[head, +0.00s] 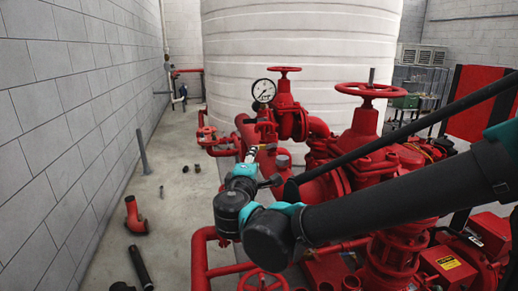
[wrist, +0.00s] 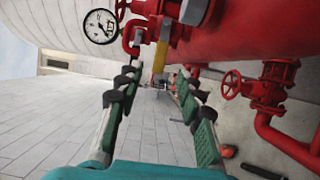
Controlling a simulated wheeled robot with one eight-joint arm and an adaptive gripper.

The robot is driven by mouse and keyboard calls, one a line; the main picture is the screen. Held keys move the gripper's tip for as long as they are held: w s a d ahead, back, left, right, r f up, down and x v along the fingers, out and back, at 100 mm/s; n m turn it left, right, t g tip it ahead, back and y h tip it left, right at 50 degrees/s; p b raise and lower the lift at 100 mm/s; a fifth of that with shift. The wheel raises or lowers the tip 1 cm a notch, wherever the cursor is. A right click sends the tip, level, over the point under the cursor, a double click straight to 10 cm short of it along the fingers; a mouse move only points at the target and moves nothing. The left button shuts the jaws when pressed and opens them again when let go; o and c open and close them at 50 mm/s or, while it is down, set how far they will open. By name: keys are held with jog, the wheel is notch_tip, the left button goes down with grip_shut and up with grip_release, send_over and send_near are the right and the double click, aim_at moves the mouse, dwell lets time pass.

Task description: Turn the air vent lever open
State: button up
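A small yellow lever (wrist: 160,57), which looks like the air vent lever, is beside the red pipe in the wrist view. In the head view my gripper (head: 250,156) is small, beside the red pipework.
A pressure gauge (head: 263,91) stands near the lever, also in the wrist view (wrist: 100,26). Red handwheels (head: 369,91) and thick pipes crowd the right side. A white tank (head: 300,60) is behind.

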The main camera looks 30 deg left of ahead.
aim_at(264, 147)
jog(key=x, duration=0.9)
jog(key=shift+w, duration=0.1)
grip_shut()
